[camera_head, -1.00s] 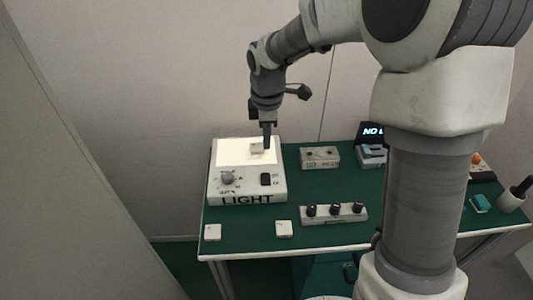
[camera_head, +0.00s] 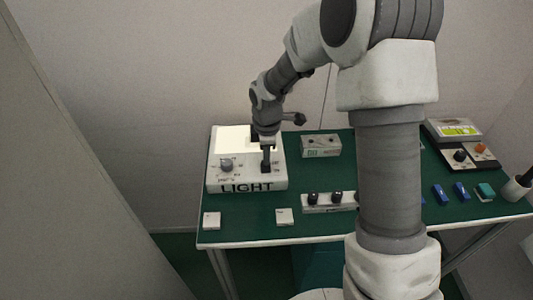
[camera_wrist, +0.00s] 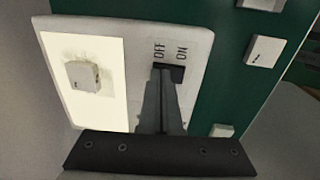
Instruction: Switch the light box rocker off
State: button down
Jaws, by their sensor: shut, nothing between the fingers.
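The light box (camera_head: 215,178) is a white unit labelled LIGHT at the left of the green table, its panel (camera_head: 229,141) glowing. Its black rocker (camera_wrist: 175,72) shows in the wrist view beside the OFF and ON labels, partly hidden by the fingers. My gripper (camera_head: 266,165) is shut and empty, pointing down at the rocker; in the wrist view its fingertips (camera_wrist: 160,76) overlap the rocker's OFF side. I cannot tell whether they touch it. A small white square piece (camera_wrist: 83,76) lies on the lit panel.
A knob (camera_head: 226,165) sits left of the rocker on the box. A grey box (camera_head: 321,146) and a strip with black knobs (camera_head: 325,207) stand to the right. Two white square pieces (camera_head: 212,221) (camera_head: 285,216) lie near the front edge.

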jog(key=shift+f, duration=0.3)
jog(key=shift+s, duration=0.15)
jog(key=shift+s, duration=0.7)
jog(key=shift+r+p, duration=0.45)
notch_tip(320, 180, up, 13)
jog(key=s+p, duration=0.1)
jog(key=p, duration=0.3)
jog(key=shift+s+r, duration=0.15)
jog(key=shift+s, duration=0.05)
